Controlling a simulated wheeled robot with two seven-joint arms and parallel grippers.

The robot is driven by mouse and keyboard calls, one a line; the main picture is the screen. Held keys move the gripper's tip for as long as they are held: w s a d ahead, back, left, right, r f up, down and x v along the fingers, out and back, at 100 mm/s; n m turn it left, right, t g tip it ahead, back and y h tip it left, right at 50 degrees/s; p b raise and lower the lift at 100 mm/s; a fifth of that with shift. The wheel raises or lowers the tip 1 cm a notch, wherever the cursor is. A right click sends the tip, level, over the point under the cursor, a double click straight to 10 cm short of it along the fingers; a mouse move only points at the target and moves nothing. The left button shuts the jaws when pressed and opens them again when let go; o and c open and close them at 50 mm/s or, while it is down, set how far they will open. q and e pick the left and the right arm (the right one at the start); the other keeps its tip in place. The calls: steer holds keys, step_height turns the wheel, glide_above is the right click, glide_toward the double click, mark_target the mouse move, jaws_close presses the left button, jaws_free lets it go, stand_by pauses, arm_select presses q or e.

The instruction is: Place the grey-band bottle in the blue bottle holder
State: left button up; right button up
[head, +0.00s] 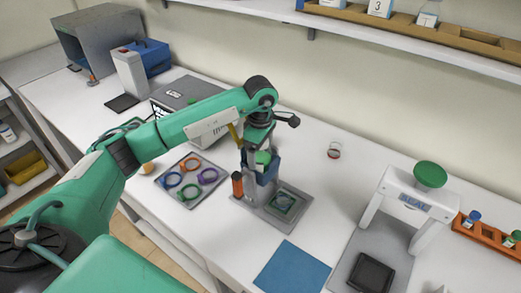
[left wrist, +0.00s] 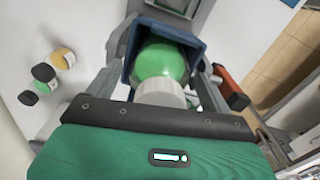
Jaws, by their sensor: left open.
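A bottle with a green body (left wrist: 165,62) and a pale grey band or neck (left wrist: 160,92) sits inside the square blue bottle holder (left wrist: 195,48). In the head view the green part (head: 263,157) shows above the blue holder (head: 268,174), under my left gripper (head: 261,148). My left gripper is open. In the left wrist view its grey fingers lie on either side of the bottle and holder, apart from the bottle. The lower part of the bottle is hidden by the holder. My right gripper is in neither view.
The holder stands on a grey base plate (head: 247,205), with an orange, dark-topped piece (head: 237,185) close by. A tray with coloured rings (head: 166,184) lies left. A blue mat (head: 291,270) lies in front, and a white press frame (head: 408,195) stands right.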

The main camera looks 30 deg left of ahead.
arm_select(q)
steer(key=shift+r, duration=0.25)
step_height(320, 180, up, 10)
steer(key=b, duration=0.4)
steer(key=shift+r, duration=0.9)
